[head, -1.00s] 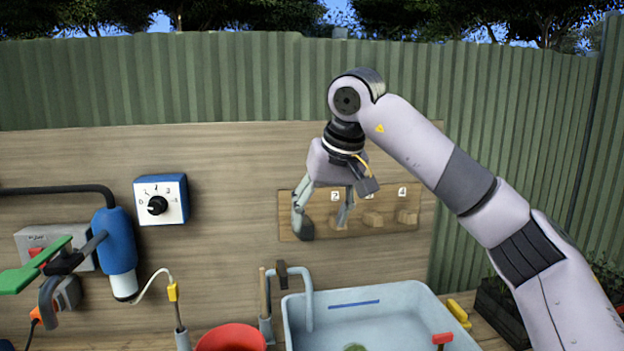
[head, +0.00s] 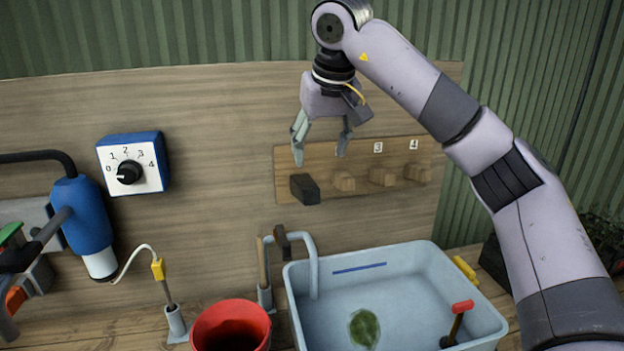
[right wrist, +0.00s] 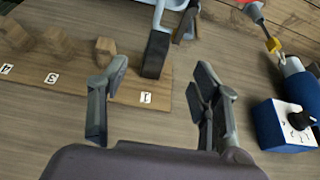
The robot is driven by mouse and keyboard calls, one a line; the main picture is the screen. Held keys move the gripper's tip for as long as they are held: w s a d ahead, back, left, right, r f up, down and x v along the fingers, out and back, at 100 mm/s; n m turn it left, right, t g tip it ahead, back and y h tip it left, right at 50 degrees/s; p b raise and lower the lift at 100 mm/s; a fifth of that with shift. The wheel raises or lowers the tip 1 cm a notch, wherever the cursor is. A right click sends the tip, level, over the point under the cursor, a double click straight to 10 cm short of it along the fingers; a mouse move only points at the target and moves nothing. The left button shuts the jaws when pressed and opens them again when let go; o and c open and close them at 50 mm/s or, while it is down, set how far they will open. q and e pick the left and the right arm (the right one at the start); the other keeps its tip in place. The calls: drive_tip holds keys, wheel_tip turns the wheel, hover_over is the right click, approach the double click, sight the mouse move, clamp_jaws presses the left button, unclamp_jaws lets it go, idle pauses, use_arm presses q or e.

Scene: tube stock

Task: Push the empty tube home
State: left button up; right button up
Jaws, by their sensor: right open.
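A wooden board (head: 400,150) on the back wall carries a row of blocks with number labels. A dark block (head: 304,189) sticks out at its left end, by label 1 in the right wrist view (right wrist: 155,54). Pale wooden blocks sit further along, one (head: 343,181) beside the dark block. I cannot tell which thing is the empty tube. My right gripper (head: 320,153) is open and empty, its fingers apart in front of the board's upper left part, above the dark block in the picture. In the right wrist view (right wrist: 163,78) the dark block lies beyond its fingers. My left gripper is not in view.
A red bucket (head: 231,307), a yellow-topped probe (head: 158,270), a dial box (head: 133,164) and a blue cylinder (head: 80,215) are left. The wall between dial and board is bare.

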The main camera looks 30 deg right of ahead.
approach(313, 197)
drive_tip(key=p+x, duration=0.2)
drive_tip(key=x, duration=0.7)
drive_tip(key=shift+w+f, duration=0.1)
drive_tip(key=shift+f, duration=0.05)
drive_tip(key=shift+w+f, duration=0.2)
drive_tip(key=shift+f, duration=0.25)
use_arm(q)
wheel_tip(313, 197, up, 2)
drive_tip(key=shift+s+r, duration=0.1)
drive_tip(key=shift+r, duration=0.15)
use_arm(e)
drive_tip(key=shift+c, duration=0.4)
drive_tip(key=c, duration=1.2)
drive_tip(key=shift+o, duration=0.2)
use_arm(q)
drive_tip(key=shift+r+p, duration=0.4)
drive_tip(key=shift+p, duration=0.2)
use_arm(e)
drive_tip(key=shift+w+d, duration=0.15)
drive_tip(key=shift+w, duration=0.25)
